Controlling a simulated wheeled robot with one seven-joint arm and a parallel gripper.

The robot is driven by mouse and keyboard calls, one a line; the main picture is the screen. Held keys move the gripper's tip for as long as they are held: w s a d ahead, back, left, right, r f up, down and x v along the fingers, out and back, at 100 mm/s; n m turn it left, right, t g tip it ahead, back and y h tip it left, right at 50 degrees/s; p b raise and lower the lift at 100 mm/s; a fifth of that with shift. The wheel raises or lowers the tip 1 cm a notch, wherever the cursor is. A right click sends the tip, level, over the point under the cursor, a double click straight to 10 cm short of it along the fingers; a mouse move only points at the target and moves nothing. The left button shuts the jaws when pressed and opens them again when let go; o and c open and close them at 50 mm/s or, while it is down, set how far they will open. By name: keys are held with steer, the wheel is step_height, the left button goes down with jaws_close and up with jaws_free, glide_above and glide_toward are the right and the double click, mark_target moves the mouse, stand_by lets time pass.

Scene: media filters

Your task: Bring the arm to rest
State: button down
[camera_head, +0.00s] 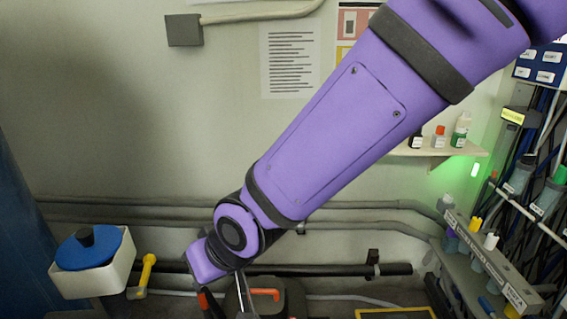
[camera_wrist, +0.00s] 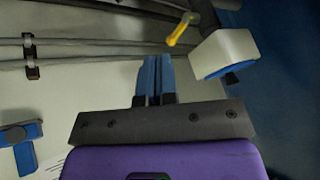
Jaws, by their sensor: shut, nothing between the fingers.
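My purple arm (camera_head: 330,140) reaches across the head view from the upper right down to the lower middle, with its wrist joint (camera_head: 232,232) low in front of the wall. In the wrist view my gripper (camera_wrist: 155,62) shows as two blue fingers side by side. They are shut, with nothing between them. I cannot clearly make out the fingers in the head view.
A white box with a round blue lid (camera_head: 95,250) is at the lower left, beside a yellow handle (camera_head: 147,272). Pipes (camera_head: 340,208) run along the wall. A small bottle shelf (camera_head: 435,151) and a labelled rack (camera_head: 490,262) are at the right.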

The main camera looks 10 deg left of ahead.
steer(key=w+d+r+m+t+h, duration=0.1)
steer(key=w+d+r+m, duration=0.2)
steer(key=d, duration=0.6)
steer(key=w+d+r+t+h, duration=0.1)
steer(key=w+d+r, duration=0.2)
steer(key=d+r, duration=0.45)
steer(key=w+d+r+m+t+h, duration=0.1)
steer(key=w+d+r+m, duration=0.15)
steer(key=d, duration=0.85)
steer(key=s+d+r+m+h, duration=0.1)
steer(key=s+d, duration=0.4)
steer(key=d, duration=0.5)
steer(key=s+d+r+m+h, duration=0.2)
steer(key=s+d, duration=0.4)
steer(key=d, duration=0.5)
steer(key=shift+s+r+m, duration=0.2)
steer(key=shift+r+m, duration=0.45)
steer(key=shift+r, duration=0.25)
